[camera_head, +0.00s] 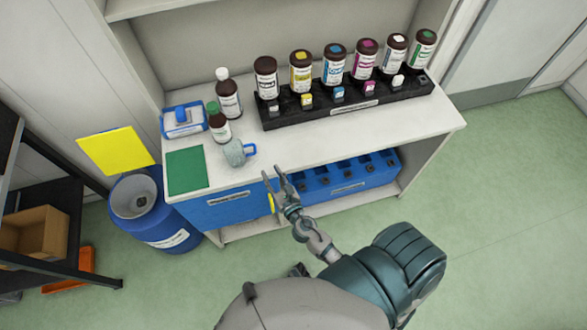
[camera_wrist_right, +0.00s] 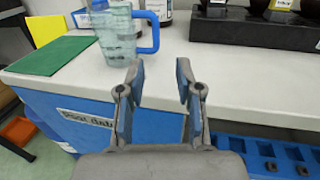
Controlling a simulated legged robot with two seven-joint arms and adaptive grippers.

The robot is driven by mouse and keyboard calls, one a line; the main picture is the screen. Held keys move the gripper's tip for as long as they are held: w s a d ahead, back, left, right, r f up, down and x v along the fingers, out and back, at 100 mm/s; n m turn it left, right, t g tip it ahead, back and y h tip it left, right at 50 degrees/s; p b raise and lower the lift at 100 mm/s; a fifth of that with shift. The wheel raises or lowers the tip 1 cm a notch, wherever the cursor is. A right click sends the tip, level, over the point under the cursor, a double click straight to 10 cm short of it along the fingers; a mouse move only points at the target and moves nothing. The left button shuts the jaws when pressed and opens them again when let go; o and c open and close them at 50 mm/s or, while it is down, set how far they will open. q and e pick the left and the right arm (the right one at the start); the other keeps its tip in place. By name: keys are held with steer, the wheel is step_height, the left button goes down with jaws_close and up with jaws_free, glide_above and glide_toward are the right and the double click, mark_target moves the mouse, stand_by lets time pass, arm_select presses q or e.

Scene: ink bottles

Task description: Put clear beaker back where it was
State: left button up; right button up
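The clear beaker (camera_head: 235,153) with a blue handle stands upright on the white counter, just right of the green mat (camera_head: 187,169). In the right wrist view the beaker (camera_wrist_right: 116,38) is ahead and left, its blue handle pointing right. My right gripper (camera_head: 271,173) is at the counter's front edge, to the right of the beaker and apart from it. In the wrist view its two fingers (camera_wrist_right: 160,72) are spread with nothing between them. My left gripper is not in view.
Two bottles (camera_head: 219,125) and a blue-white box (camera_head: 184,120) stand behind the beaker. A black rack (camera_head: 345,108) with several ink bottles is at the back right. A blue bin (camera_head: 350,183) sits on the lower shelf. The counter's front right is clear.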

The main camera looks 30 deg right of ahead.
steer(key=s+d+f+m+g+h, duration=0.1)
steer(key=s+f+m+g, duration=0.3)
steer(key=f+m, duration=0.6)
steer(key=s+d+f+m+g, duration=0.25)
steer(key=s+f+m, duration=0.2)
steer(key=f, duration=0.85)
steer(key=s+a+f+m+g+y, duration=0.2)
steer(key=s+f+m+g, duration=0.8)
steer(key=s+f+m, duration=0.8)
steer(key=s+f, duration=0.1)
steer(key=s, duration=0.2)
steer(key=shift+s+m, duration=0.35)
